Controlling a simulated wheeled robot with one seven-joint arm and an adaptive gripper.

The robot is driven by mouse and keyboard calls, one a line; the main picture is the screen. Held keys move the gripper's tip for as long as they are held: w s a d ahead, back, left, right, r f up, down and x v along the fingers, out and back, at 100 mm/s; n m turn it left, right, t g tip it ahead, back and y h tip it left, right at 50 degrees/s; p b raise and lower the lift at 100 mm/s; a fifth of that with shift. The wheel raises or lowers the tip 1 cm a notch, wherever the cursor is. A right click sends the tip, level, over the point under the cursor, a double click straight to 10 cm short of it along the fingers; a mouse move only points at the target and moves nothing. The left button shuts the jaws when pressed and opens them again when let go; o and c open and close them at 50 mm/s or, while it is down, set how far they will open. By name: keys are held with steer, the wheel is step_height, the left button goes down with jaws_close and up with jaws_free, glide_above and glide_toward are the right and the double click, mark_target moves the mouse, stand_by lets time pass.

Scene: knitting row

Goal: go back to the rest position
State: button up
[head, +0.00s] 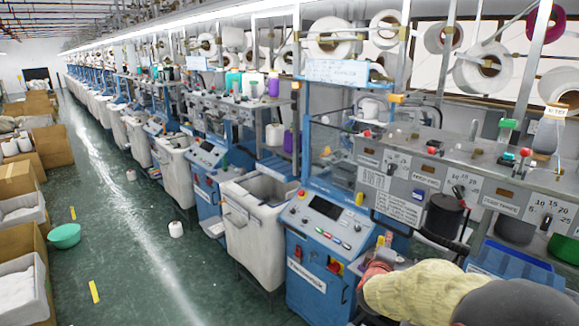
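My arm comes in from the lower right corner, with a dark part and a pale yellow sleeve. Its far end, with my gripper (377,270), is small and reddish in front of the machine shelf, just right of a blue control cabinet (322,240). The fingers are too small and too covered to tell whether they are open or shut. I cannot make out anything held.
A row of knitting machines with pale bins (257,222) runs into the distance. A blue tray (520,265) lies at the right. Cardboard boxes (18,180) and a green basin (65,236) stand at the left. A white cone (176,229) stands on the mostly clear aisle floor.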

steer(key=s+a+f+m+g+y+b, duration=0.1)
steer(key=s+a+f+m+g+y, duration=0.5)
steer(key=s+a+f, duration=0.5)
steer(key=s+a+m+b, duration=0.1)
steer(key=s+b, duration=0.3)
steer(key=s, duration=0.6)
steer(key=s+a+r+m+g+y+b, duration=0.1)
steer(key=s+b, duration=0.3)
steer(key=s, duration=0.5)
steer(key=s+a+r+m+g+b, duration=0.1)
steer(key=s+a+m+b, duration=0.1)
steer(key=s, duration=0.8)
steer(key=shift+s+a+b, duration=0.3)
steer(key=shift+a+b, duration=0.45)
steer(key=shift+b, duration=0.15)
